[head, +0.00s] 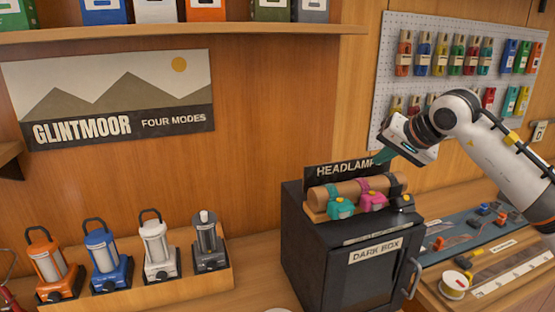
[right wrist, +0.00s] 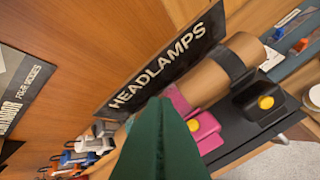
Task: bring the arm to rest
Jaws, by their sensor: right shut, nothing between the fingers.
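My right arm comes in from the right in the head view. Its gripper (head: 384,157) hangs above the headlamp stand, near the HEADLAMPS sign (head: 345,168). In the right wrist view the green fingers (right wrist: 160,135) are together, with nothing between them. Below is a wooden roll (head: 346,190) carrying a teal headlamp (head: 340,208), a pink headlamp (head: 373,201) and a black headlamp (head: 402,201). The pink headlamp (right wrist: 204,130) and black headlamp (right wrist: 262,103) also show in the right wrist view; the fingers hide part of the roll. My left gripper is out of view.
The roll stands on a black dark box (head: 310,255). Several lanterns stand in a wooden tray (head: 205,284) at the left. A pegboard (head: 455,30) with hanging goods is behind my arm. A blue mat (head: 462,232) with small parts and a tape roll (head: 455,281) lie at the right.

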